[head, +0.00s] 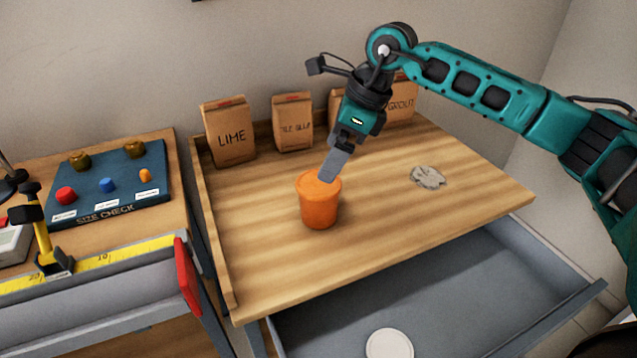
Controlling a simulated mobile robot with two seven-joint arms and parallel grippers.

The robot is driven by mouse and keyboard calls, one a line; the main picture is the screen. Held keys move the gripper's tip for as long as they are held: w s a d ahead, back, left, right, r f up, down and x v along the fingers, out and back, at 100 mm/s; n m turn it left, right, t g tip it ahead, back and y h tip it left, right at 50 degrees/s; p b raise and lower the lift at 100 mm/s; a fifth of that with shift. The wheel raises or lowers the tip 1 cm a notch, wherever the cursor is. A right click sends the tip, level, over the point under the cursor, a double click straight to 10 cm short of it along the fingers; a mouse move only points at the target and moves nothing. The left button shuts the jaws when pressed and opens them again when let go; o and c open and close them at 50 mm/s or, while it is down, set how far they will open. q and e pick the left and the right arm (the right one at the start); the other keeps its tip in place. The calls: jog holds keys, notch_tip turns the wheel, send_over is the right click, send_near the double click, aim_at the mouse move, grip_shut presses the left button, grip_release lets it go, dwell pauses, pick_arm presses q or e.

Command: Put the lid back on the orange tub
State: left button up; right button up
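The orange tub (320,206) stands upright on the wooden bench top, near its middle. Its top also looks orange; I cannot tell whether that is a cover or the inside. My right gripper (328,177) points down at the tub's top, its grey finger overlapping the rim in the picture. I see the fingers edge-on, so their opening and any contact with the tub are unclear. A white round disc (389,344), possibly the lid, lies in the open grey drawer (440,283) below the bench, partly cut off by the picture's bottom edge. My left gripper is not in view.
Paper bags, one marked LIME (229,132), stand along the bench's back. A crumpled grey rag (428,177) lies right of the tub. At left are a blue size check board (115,187), a yellow ruler (120,254) and a red block (187,277).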

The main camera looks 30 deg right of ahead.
aim_at(320, 183)
jog(key=x, duration=0.5)
jog(key=shift+s+d+f, duration=0.1)
jog(key=shift+s+f, duration=0.1)
jog(key=shift+s, duration=0.05)
jog(key=shift+c, duration=0.3)
jog(key=c, duration=0.7)
jog(key=shift+r, duration=0.2)
notch_tip(320, 183, up, 20)
jog(key=shift+f+p, duration=0.15)
jog(key=shift+p, duration=0.9)
